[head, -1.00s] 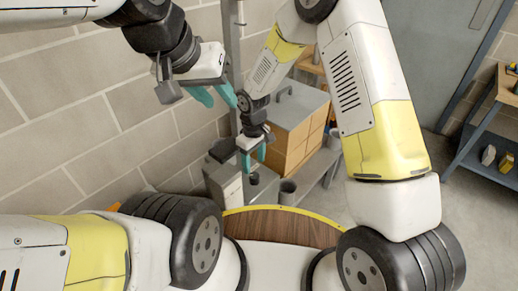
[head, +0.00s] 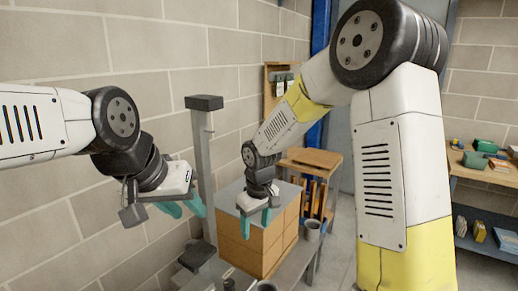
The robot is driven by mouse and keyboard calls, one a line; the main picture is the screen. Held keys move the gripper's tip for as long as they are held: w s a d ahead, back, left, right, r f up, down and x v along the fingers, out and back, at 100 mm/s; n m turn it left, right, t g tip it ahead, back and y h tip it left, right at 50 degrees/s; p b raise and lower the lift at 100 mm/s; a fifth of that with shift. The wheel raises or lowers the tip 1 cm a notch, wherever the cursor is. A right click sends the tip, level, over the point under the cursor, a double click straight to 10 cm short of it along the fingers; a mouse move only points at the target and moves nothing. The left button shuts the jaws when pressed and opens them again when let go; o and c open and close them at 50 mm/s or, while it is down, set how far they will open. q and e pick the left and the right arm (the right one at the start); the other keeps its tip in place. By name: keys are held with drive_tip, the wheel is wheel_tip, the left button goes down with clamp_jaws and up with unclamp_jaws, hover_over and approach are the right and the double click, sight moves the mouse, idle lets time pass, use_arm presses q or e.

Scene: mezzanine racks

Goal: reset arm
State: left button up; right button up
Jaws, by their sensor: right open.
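My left gripper (head: 184,208) comes in from the left, its teal fingers spread apart and pointing down, with nothing between them. It hangs in front of the block wall, left of the grey post. My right gripper (head: 256,222) is further right, also with teal fingers apart and empty. It shows in front of the wooden drawer cabinet (head: 264,248); the gap between them cannot be told. My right arm fills much of the right side.
A grey post (head: 206,170) stands between my grippers. Grey containers (head: 312,230) stand on a low bench (head: 296,262). A wooden rack (head: 312,160) is behind. At the right is a shelf table (head: 484,172) with boxes. The block wall (head: 90,45) closes the left side.

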drive_tip(key=s+d+r+m+t, duration=0.1)
drive_tip(key=s+d+r+m, duration=0.15)
drive_tip(key=d+r, duration=0.3)
drive_tip(key=s+d+r+m+t, duration=0.1)
drive_tip(key=s+d+r, duration=0.3)
drive_tip(key=r, duration=0.3)
drive_tip(key=s+d+r+m+t+y, duration=0.1)
drive_tip(key=s+d+r+m, duration=0.3)
drive_tip(key=s, duration=0.7)
drive_tip(key=shift+s+d+r+t, duration=0.15)
drive_tip(key=shift+d+r+t, duration=0.65)
drive_tip(key=shift+d+r, duration=0.15)
